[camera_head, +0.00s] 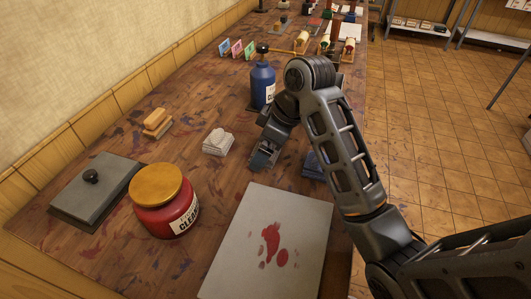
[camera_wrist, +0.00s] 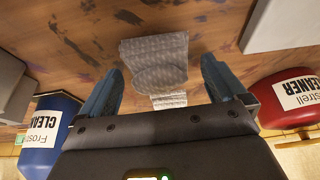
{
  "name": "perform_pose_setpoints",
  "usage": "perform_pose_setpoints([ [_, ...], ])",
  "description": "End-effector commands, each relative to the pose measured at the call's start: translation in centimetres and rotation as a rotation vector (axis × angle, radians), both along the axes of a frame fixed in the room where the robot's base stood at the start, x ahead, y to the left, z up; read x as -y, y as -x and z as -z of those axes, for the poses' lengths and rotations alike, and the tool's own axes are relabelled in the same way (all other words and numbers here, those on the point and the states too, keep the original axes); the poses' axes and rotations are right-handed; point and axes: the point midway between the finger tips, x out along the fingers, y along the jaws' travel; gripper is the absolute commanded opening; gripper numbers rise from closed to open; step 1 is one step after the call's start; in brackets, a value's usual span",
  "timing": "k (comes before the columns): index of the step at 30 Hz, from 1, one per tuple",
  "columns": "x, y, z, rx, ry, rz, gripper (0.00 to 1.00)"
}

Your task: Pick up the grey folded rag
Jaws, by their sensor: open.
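The grey folded rag (camera_head: 218,142) lies as a small pale stack on the stained wooden bench, left of my gripper (camera_head: 264,154) in the head view. In the wrist view the rag (camera_wrist: 155,60) shows its woven grey folds, with a paler striped part at its lower edge. My gripper (camera_wrist: 161,78) is open and empty, its blue-grey fingers to the left and right of the rag's line. The rag lies beyond the fingers and apart from them, as far as I can tell.
A blue cleaner bottle (camera_head: 263,85) stands behind the gripper, and a red cleaner jar (camera_head: 167,203) stands front left. A dark blue folded cloth (camera_head: 314,165) lies right of the gripper. A red-stained pale board (camera_head: 245,240), yellow blocks (camera_head: 157,123) and a knobbed grey slab (camera_head: 80,205) surround open bench.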

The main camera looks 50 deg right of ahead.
Motion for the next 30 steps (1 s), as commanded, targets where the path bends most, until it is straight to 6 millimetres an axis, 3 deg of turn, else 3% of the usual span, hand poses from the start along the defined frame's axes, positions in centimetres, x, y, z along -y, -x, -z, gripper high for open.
perform_pose_setpoints([
  [5, 0.02, -0.01, 0.02, 0.0, 0.001, 0.0, 0.98],
  [24, 0.02, 0.0, 0.0, 0.0, 0.001, 0.001, 0.38],
  [30, 0.02, -0.01, -0.01, 0.0, 0.001, 0.001, 0.38],
])
